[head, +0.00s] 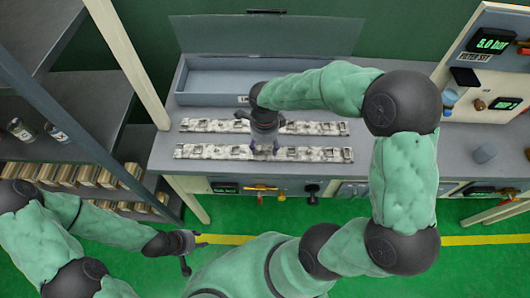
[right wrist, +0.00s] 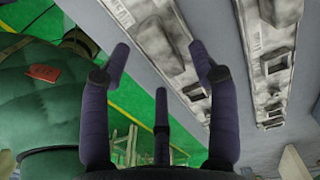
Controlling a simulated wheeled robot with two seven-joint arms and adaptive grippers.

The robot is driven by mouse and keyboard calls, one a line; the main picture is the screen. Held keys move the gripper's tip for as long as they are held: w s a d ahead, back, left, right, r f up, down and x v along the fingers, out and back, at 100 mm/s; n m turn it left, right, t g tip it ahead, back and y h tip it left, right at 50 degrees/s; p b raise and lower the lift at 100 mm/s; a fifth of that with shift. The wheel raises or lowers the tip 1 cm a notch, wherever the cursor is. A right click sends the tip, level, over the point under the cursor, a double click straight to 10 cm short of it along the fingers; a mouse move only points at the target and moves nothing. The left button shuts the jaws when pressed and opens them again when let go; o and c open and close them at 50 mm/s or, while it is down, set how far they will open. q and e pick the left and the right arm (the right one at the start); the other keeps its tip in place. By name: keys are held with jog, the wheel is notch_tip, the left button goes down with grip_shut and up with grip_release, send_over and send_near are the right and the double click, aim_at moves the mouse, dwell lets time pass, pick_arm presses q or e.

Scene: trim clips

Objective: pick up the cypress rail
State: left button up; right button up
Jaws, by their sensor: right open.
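Two long mottled grey-white rails with raised clips lie parallel on the grey bench. The far rail (head: 325,128) and the near rail (head: 205,152) look alike, and I cannot tell which one is cypress. My right gripper (head: 263,149) is open over the middle of the near rail and hides part of both. In the right wrist view the open fingers (right wrist: 158,52) are apart, with the near rail (right wrist: 165,50) beyond them and the far rail (right wrist: 266,55) to the right. Nothing is held between them. My left gripper (head: 196,252) is open and empty, off the bench's front left.
A shallow grey tray (head: 215,82) with a raised clear lid stands behind the rails. A shelf unit (head: 88,142) with wooden blocks is at the left.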

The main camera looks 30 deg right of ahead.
aim_at(263, 151)
notch_tip(263, 151, down, 3)
jog(key=shift+d+r, duration=0.1)
grip_shut()
jog(key=shift+r, duration=0.1)
